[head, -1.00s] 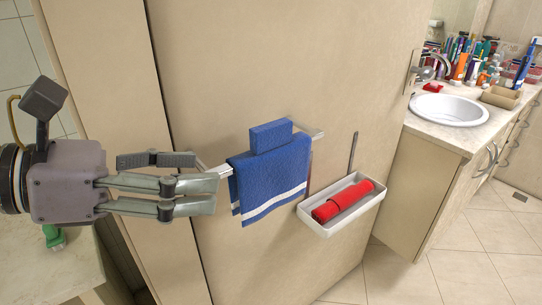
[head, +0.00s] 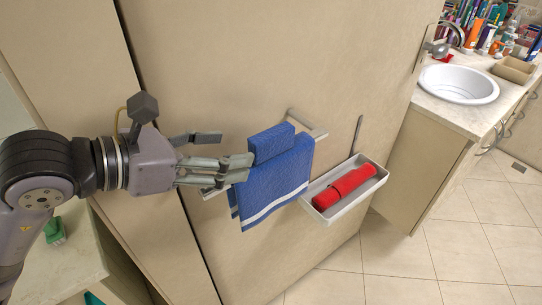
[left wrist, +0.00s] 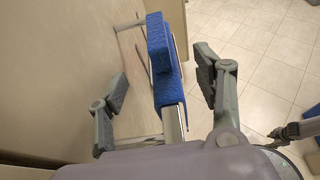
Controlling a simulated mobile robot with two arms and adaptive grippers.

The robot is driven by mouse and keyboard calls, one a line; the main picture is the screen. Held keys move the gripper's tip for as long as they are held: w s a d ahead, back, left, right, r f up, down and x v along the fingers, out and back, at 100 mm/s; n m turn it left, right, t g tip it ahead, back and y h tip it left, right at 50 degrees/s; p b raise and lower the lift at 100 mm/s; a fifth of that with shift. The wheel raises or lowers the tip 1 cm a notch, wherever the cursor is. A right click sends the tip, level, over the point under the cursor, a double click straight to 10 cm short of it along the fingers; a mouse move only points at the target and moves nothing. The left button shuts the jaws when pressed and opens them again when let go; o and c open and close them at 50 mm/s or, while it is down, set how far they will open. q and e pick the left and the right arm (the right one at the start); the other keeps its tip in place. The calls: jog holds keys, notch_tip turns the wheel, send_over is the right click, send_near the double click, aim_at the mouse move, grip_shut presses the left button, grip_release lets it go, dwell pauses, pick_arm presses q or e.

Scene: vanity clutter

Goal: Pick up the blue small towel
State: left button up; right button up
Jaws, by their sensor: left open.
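The blue small towel (head: 272,182) hangs over a metal towel bar (head: 318,133) on a beige panel. It has a white stripe near its lower edge, and a small folded blue part (head: 271,143) stands on top. My left gripper (head: 236,153) is open at the towel's left end, its fingers pointing right along the bar. In the left wrist view the towel (left wrist: 166,75) and bar lie between the open fingers (left wrist: 160,90), with the towel just ahead of them. Contact cannot be told.
A white wall tray (head: 372,192) holding a rolled red towel (head: 344,186) is just right of the blue towel. A counter with a round sink (head: 458,84) and several bottles is at the upper right. The tiled floor (head: 440,255) is clear.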

aim_at(252, 150)
pick_arm(q)
jog(key=shift+w+d+f+p, duration=0.2)
jog(key=shift+w+d+p, duration=0.05)
jog(key=shift+d+p, duration=0.5)
jog(key=x, duration=0.3)
jog(key=shift+w+d+f+p, duration=0.25)
jog(key=shift+w+p, duration=0.05)
jog(key=shift+p, duration=0.1)
jog(key=shift+w+d+f, duration=0.1)
jog(key=shift+w+d, duration=0.05)
jog(key=shift+w+d+f+p, duration=0.1)
jog(key=shift+d+p, duration=0.1)
jog(key=shift+p, duration=0.25)
jog(key=p+x, duration=0.1)
jog(key=x, duration=0.2)
jog(key=shift+w+f+p, duration=0.15)
jog(key=shift+f+p, duration=0.15)
jog(key=shift+p, duration=0.1)
jog(key=shift+w+d+f, duration=0.25)
jog(key=shift+d, duration=0.15)
jog(key=shift+s+a, duration=0.1)
jog(key=shift+a, duration=0.05)
jog(key=shift+c, duration=0.8)
grip_shut()
pick_arm(e)
notch_tip(252, 150, up, 6)
jog(key=shift+w, duration=0.35)
